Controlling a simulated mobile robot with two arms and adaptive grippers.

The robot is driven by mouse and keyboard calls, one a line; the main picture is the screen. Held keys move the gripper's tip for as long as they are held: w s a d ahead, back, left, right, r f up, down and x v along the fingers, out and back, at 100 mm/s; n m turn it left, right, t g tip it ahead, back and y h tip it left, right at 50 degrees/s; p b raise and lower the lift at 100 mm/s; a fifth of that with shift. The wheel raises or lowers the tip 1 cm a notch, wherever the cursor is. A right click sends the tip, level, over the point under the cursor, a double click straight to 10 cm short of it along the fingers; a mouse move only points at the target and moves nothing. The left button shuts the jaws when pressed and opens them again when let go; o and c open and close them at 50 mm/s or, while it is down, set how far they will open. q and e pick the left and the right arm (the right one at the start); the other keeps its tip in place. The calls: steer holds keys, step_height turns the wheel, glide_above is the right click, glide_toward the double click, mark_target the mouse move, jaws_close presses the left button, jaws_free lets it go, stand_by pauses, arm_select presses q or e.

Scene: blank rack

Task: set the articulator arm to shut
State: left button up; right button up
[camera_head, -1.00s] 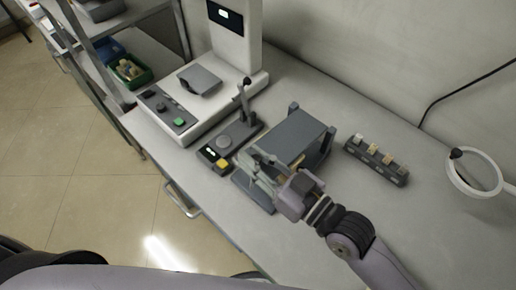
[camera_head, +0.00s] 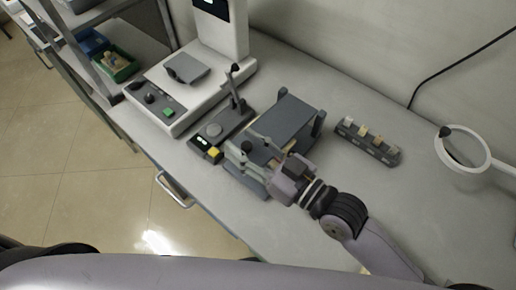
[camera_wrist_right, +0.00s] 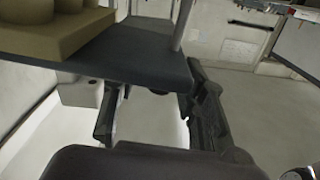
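The articulator stands on the bench in the head view, with a grey upper arm plate (camera_head: 287,117) above a grey base plate (camera_head: 246,180). A tan cast shows under the near edge of the upper plate. My right gripper (camera_head: 243,155) is at the near left side of the articulator, by that edge. In the right wrist view the upper plate (camera_wrist_right: 150,57), with a tan cast (camera_wrist_right: 60,32), is close in front of the gripper (camera_wrist_right: 155,118). Its fingers are apart, with no object clearly held between them. I cannot tell whether they touch the plate. My left gripper is out of view.
A small control box with a yellow button (camera_head: 214,153) and a lever stands just left of the articulator. A white machine (camera_head: 190,85) is behind it. A dark block with small samples (camera_head: 368,142) and a white ring lamp (camera_head: 463,147) are to the right. The right front bench is clear.

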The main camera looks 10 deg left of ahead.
steer(key=v, duration=1.2)
